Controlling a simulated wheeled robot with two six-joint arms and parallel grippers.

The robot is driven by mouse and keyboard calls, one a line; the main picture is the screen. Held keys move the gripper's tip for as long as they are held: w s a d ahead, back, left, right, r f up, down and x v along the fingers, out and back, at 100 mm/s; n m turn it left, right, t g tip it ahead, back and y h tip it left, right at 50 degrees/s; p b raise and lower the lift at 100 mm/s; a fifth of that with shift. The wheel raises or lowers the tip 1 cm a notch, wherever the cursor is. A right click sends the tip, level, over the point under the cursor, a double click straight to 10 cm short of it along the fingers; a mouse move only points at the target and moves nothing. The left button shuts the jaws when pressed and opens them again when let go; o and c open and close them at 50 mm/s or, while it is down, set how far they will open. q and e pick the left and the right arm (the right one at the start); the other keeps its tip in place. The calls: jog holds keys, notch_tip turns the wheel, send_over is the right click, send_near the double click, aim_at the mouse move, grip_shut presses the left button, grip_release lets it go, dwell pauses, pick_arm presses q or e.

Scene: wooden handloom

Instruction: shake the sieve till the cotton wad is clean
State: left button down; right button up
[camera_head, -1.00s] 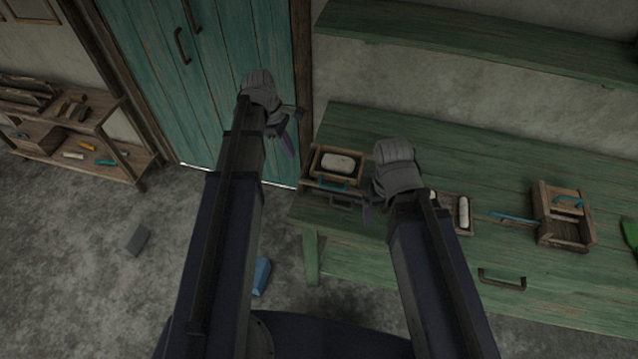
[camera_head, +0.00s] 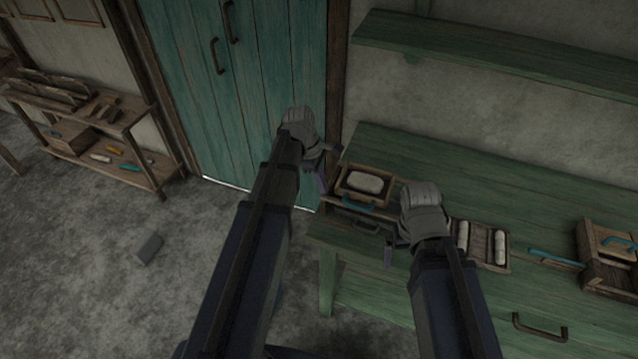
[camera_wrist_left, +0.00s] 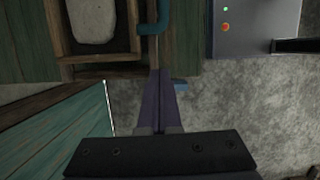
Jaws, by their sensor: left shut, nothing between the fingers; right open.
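The sieve (camera_head: 387,201) is a small wooden-framed box with a teal handle (camera_head: 358,204) at its front. It sits on the left end of the green table. The pale cotton wad (camera_head: 365,182) lies inside it; specks on it are too small to tell. In the left wrist view the wad (camera_wrist_left: 93,18) and part of the sieve frame (camera_wrist_left: 62,30) show at the top left. My left gripper (camera_head: 321,181) is shut and empty, just left of the sieve and apart from its handle. My right gripper (camera_head: 391,252) is open and empty, in front of the table edge, right of the handle.
A tray with white rolls (camera_head: 481,243), a teal rod (camera_head: 556,258) and a wooden box (camera_head: 606,270) lie further right on the green table (camera_head: 450,180). A shelf hangs above. A grey block (camera_head: 148,248) lies on the floor; a wooden rack (camera_head: 130,172) stands at left.

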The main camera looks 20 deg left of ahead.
aim_at(347, 192)
pick_arm(q)
jog(key=d, duration=0.1)
jog(key=d+f, duration=0.1)
jog(key=d, duration=0.2)
jog(key=shift+f+b, duration=0.35)
pick_arm(e)
jog(key=shift+f, duration=0.85)
pick_arm(q)
jog(key=d, duration=0.6)
jog(key=shift+d, duration=0.3)
jog(key=a, duration=0.1)
jog(key=a+r+p, duration=0.1)
jog(key=a, duration=0.1)
jog(key=shift+a, duration=0.15)
jog(key=p+v, duration=0.9)
jog(key=v, duration=0.1)
jog(key=shift+a+p, duration=0.25)
jog(key=shift+p, duration=0.05)
pick_arm(e)
notch_tip(347, 192, up, 11)
jog(key=shift+a+f, duration=0.2)
jog(key=shift+a, duration=0.2)
